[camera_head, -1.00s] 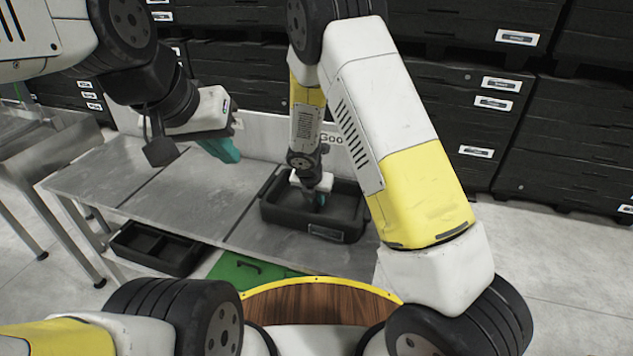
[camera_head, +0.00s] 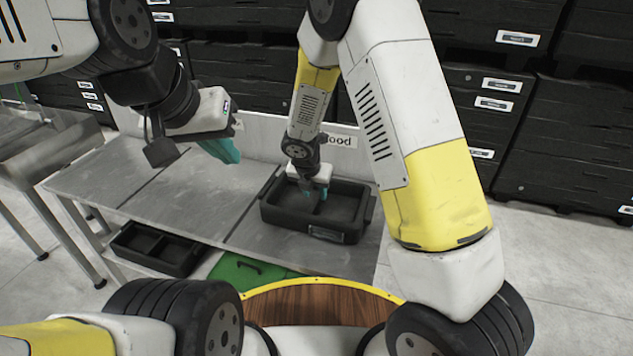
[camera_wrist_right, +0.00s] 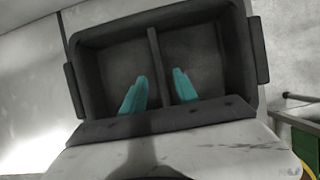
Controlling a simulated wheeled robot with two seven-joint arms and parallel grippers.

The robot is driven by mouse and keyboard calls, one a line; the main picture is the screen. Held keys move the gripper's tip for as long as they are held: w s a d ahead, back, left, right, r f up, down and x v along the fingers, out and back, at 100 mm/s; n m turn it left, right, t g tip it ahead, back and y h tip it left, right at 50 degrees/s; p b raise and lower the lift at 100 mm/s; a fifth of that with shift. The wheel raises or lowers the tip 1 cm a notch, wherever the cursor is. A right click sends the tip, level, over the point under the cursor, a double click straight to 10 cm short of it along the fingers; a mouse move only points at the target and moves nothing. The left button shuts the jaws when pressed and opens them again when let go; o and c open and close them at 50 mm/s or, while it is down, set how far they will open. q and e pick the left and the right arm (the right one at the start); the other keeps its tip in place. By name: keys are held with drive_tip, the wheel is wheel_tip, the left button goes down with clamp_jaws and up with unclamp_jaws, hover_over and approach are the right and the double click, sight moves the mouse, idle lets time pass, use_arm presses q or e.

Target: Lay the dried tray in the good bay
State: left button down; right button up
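The black tray (camera_head: 345,233), with a divider across its middle, rests on the grey bench at the bay under the partly hidden "Good" sign (camera_head: 340,141). My right gripper (camera_head: 316,190) reaches down into the tray from above. In the right wrist view its teal fingers (camera_wrist_right: 160,90) stand apart, one on each side of the tray's divider (camera_wrist_right: 157,60), with narrow gaps showing, so it looks open. My left gripper (camera_head: 222,149) hangs above the left part of the bench, away from the tray and holding nothing visible. Its finger gap cannot be made out.
The metal bench (camera_head: 150,190) is bare left of the tray. A second black divided tray (camera_head: 158,248) sits lower, at the bench's front, beside a green panel with a handle (camera_head: 245,270). Stacked black crates (camera_head: 560,150) stand behind. A metal frame (camera_head: 40,165) is at the left.

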drive_tip(key=s+d+r+m, duration=0.4)
drive_tip(key=r+m, duration=0.1)
drive_tip(key=r, duration=0.2)
drive_tip(key=s+d+r+m+y, duration=0.1)
drive_tip(key=s+d+r+m, duration=0.2)
drive_tip(key=r+m, duration=0.35)
drive_tip(key=s+d+r+m, duration=0.4)
drive_tip(key=r, duration=0.4)
drive_tip(key=s+d+r+m+t+y, duration=0.1)
drive_tip(key=s+d+r+m, duration=0.1)
drive_tip(key=s+r+m, duration=0.2)
drive_tip(key=s+d+r+m+y, duration=0.1)
drive_tip(key=s+r+m, duration=0.3)
drive_tip(key=s+m, duration=0.6)
drive_tip(key=shift+s+d+m+t+y, duration=0.2)
drive_tip(key=shift+d+m+t+y, duration=0.15)
drive_tip(key=shift+m, duration=0.8)
